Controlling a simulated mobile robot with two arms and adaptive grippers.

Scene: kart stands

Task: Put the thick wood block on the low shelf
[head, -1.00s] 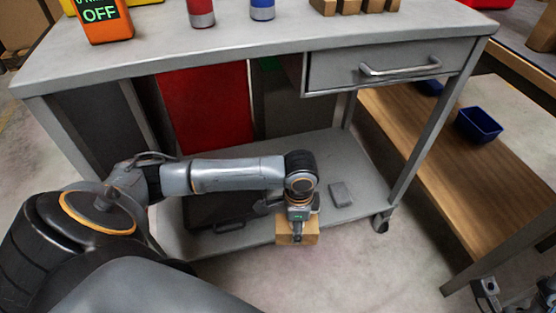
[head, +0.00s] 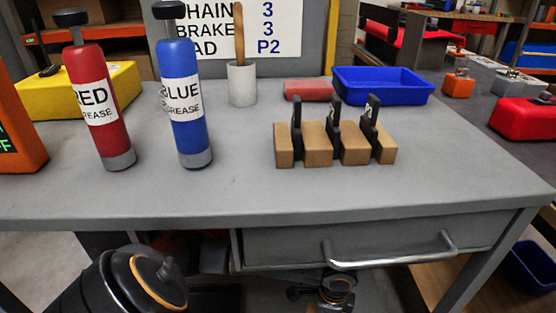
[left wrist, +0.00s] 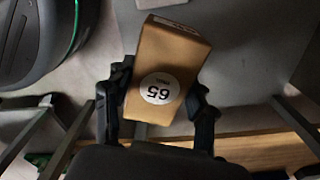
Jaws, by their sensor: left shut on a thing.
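The wood block (left wrist: 170,55), tan with a round white "65" label, shows in the left wrist view. My left gripper (left wrist: 160,98) is shut on it, with one black finger on each side. In the head view, part of my left arm shows below the tabletop, and the block is hidden there. The low shelf is mostly hidden under the table and drawer. My right gripper is not in view.
The grey tabletop (head: 240,195) holds a red grease tube (head: 98,105), a blue one (head: 183,105), a wooden rack (head: 318,145) and a blue bin (head: 382,85). The drawer (head: 300,243) with its protruding handle (head: 390,250) overhangs the space below.

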